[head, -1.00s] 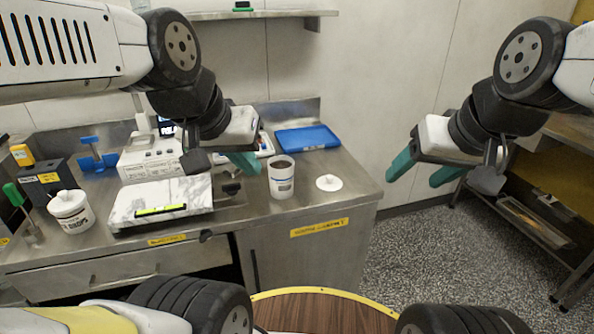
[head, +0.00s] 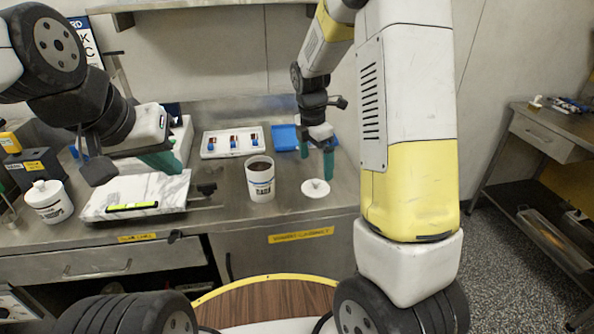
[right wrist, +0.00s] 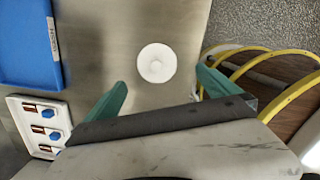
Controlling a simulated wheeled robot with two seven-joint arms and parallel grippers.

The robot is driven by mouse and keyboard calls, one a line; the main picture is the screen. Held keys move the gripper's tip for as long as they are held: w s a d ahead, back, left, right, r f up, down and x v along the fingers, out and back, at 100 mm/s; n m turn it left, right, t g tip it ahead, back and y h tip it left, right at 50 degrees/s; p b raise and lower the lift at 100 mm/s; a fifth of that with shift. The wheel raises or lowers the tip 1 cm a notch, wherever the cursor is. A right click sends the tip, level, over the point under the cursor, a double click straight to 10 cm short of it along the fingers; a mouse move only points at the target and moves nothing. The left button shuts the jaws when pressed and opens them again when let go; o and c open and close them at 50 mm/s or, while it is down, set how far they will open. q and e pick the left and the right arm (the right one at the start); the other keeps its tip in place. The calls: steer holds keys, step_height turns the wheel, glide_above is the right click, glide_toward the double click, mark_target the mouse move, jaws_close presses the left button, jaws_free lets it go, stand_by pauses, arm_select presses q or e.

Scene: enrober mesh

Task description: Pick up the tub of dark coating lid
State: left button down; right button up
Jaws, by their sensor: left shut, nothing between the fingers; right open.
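The lid (head: 315,188) is a white disc with a small knob, lying flat on the steel counter. It also shows in the right wrist view (right wrist: 156,63), ahead of and between the fingertips. The open tub of dark coating (head: 260,180) stands upright just left of the lid, with dark contents. My right gripper (head: 313,160) is open, its green fingers pointing down above and just behind the lid, apart from it. My left gripper (head: 165,162) is shut and empty, above the marble slab.
A marble slab (head: 130,197) and a lidded white tub (head: 48,203) stand to the left. The counter's front edge is close to the lid.

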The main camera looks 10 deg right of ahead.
mark_target(315, 181)
steer(key=shift+w+f+n, duration=0.25)
steer(key=shift+f+n, duration=0.05)
steer(key=shift+f, duration=0.15)
steer(key=f, duration=0.7)
steer(key=shift+w+d+f, duration=0.2)
steer(key=shift+w+d, duration=0.05)
steer(key=shift+w, duration=0.1)
steer(key=c, duration=1.4)
steer(key=shift+o, duration=0.2)
steer(key=shift+r, duration=0.15)
